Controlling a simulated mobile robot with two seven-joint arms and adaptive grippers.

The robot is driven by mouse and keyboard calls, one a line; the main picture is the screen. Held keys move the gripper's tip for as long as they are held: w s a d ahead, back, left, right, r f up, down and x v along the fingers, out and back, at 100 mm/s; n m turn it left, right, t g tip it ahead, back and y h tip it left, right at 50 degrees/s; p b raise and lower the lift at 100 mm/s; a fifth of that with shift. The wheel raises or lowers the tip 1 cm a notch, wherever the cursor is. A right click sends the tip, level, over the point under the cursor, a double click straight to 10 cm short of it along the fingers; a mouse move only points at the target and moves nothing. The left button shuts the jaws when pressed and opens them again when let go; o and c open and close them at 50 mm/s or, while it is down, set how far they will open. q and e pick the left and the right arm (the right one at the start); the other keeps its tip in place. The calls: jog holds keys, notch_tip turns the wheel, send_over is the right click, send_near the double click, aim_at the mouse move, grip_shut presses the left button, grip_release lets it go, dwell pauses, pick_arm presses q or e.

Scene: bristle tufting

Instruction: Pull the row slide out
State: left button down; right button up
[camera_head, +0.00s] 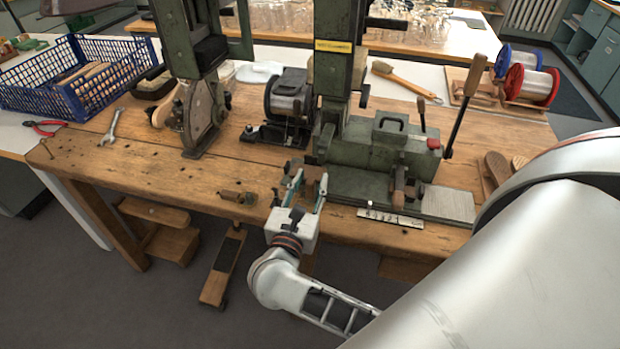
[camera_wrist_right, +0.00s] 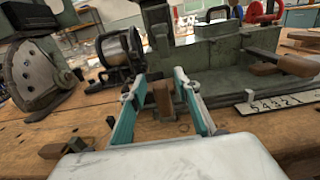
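The green tufting machine (camera_head: 365,150) stands on the wooden bench. A small upright wooden grip (camera_wrist_right: 163,97) shows at its front left in the right wrist view; I cannot tell for certain that it belongs to the row slide. My right gripper (camera_head: 308,190) is at the bench's front edge, its teal fingers pointing at the machine. In the right wrist view, the open gripper (camera_wrist_right: 162,92) has one finger on each side of the wooden grip, with gaps visible. A white numbered scale strip (camera_head: 390,217) lies right of the gripper. My left gripper is not in view.
A wooden handle (camera_head: 398,185) sticks out at the machine's front, above the scale. A small wood-and-brass piece (camera_head: 238,197) lies left of my gripper. A wrench (camera_head: 112,127), red pliers (camera_head: 45,126) and a blue basket (camera_head: 80,75) are farther left. My white arm covers the lower right.

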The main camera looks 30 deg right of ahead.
jog(key=shift+s, duration=0.1)
grip_shut()
jog(key=shift+s+d, duration=0.25)
jog(key=shift+s, duration=0.05)
jog(key=s+d, duration=0.3)
jog(key=s, duration=0.1)
jog(key=s+d, duration=0.4)
jog(key=shift+s+d, duration=0.2)
jog(key=shift+s, duration=0.1)
grip_release()
jog(key=shift+s+d, duration=0.15)
jog(key=shift+s+a, duration=0.1)
jog(key=shift+a, duration=0.2)
jog(key=v, duration=1.1)
jog(key=shift+s, duration=0.2)
